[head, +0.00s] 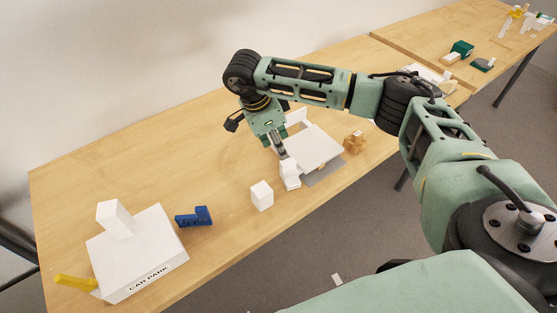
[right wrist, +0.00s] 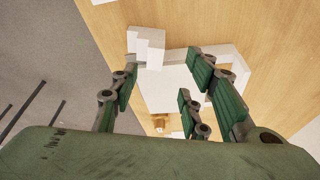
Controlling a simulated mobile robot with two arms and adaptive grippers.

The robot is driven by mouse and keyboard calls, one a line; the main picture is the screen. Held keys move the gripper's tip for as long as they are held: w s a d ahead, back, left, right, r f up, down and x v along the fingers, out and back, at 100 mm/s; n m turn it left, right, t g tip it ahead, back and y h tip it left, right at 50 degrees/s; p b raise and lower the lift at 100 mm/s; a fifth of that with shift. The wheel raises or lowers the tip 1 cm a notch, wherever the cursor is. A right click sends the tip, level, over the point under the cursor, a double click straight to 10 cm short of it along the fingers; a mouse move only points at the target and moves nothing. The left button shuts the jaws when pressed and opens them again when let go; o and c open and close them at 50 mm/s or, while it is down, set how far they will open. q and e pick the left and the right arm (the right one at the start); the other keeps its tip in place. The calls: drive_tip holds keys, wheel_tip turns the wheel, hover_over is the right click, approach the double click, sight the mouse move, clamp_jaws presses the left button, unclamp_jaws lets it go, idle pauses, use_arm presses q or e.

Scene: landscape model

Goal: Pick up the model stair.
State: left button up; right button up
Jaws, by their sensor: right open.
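A small white stepped block that looks like the model stair (head: 290,176) stands near the front edge of the table, beside a white slab. It also shows in the right wrist view (right wrist: 149,46), at the top, past the left-hand finger. My right gripper (head: 281,152) points down just behind it in the head view. In the right wrist view the right gripper (right wrist: 168,85) is open, with its green-padded fingers spread and nothing held between them. Whether a finger touches the stair cannot be told. My left gripper is not in view.
The white slab (head: 316,148) lies beneath and right of the gripper, with a wooden piece (head: 354,142) beyond. A white block (head: 262,195) stands left of the stair. A blue piece (head: 193,217) and a white car park model (head: 137,254) are further left. The back-left tabletop is clear.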

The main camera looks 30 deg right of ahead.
sight(288, 162)
drive_tip(key=f, duration=0.1)
drive_tip(key=s+d+f+p, duration=0.1)
drive_tip(key=f+p, duration=0.1)
drive_tip(key=shift+s+d+f, duration=0.25)
drive_tip(key=shift+f, duration=0.1)
drive_tip(key=x, duration=0.2)
drive_tip(key=shift+w+f+p, duration=0.1)
drive_tip(key=shift+f+p, duration=0.2)
drive_tip(key=shift+d+f, duration=0.1)
drive_tip(key=shift+f, duration=0.25)
drive_tip(key=shift+c, duration=0.2)
drive_tip(key=c, duration=0.7)
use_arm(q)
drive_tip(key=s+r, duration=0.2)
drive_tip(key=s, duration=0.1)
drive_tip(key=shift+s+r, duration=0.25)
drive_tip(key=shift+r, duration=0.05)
use_arm(e)
clamp_jaws()
